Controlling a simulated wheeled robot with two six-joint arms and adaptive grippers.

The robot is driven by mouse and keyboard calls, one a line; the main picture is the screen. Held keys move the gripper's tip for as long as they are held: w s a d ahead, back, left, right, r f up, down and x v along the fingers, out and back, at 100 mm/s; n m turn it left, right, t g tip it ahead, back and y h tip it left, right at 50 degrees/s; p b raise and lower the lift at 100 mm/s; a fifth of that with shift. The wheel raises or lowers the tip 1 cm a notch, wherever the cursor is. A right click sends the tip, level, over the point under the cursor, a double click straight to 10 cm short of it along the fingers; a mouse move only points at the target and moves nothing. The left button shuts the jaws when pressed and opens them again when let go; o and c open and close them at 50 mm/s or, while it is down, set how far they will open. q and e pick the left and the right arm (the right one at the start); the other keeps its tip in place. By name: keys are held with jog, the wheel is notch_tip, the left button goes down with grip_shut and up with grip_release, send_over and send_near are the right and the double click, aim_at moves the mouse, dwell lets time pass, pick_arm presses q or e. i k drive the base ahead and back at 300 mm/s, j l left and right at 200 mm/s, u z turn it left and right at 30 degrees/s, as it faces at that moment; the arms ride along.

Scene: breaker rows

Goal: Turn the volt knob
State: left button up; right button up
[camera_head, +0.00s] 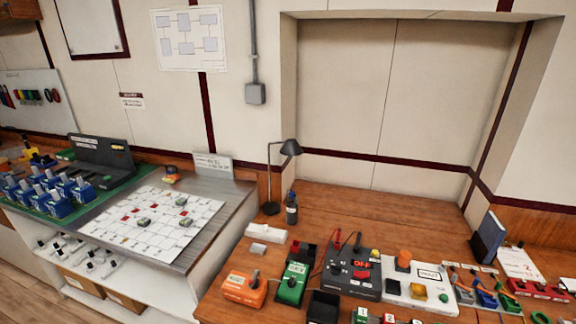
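A dark grey box (368,290) with a red display reading OFF (361,265) stands on the wooden bench, with a red and a black lead at its back. Small dark dials or sockets show on its top, too small to tell apart. An orange box (238,291) and a green box (289,292) stand to its left, each with a grey knob or lever on top. I cannot read a volt label on any of them, so I cannot tell which part is the volt knob. Neither of my grippers is in view.
A white panel (425,299) with an orange button stands right of the dark box. A black open bin (322,306) is in front. A lamp (272,180) and a dark bottle (291,208) stand behind. The bench's back middle (380,212) is clear.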

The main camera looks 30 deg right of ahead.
aim_at(336, 270)
jog(key=z, duration=1.6)
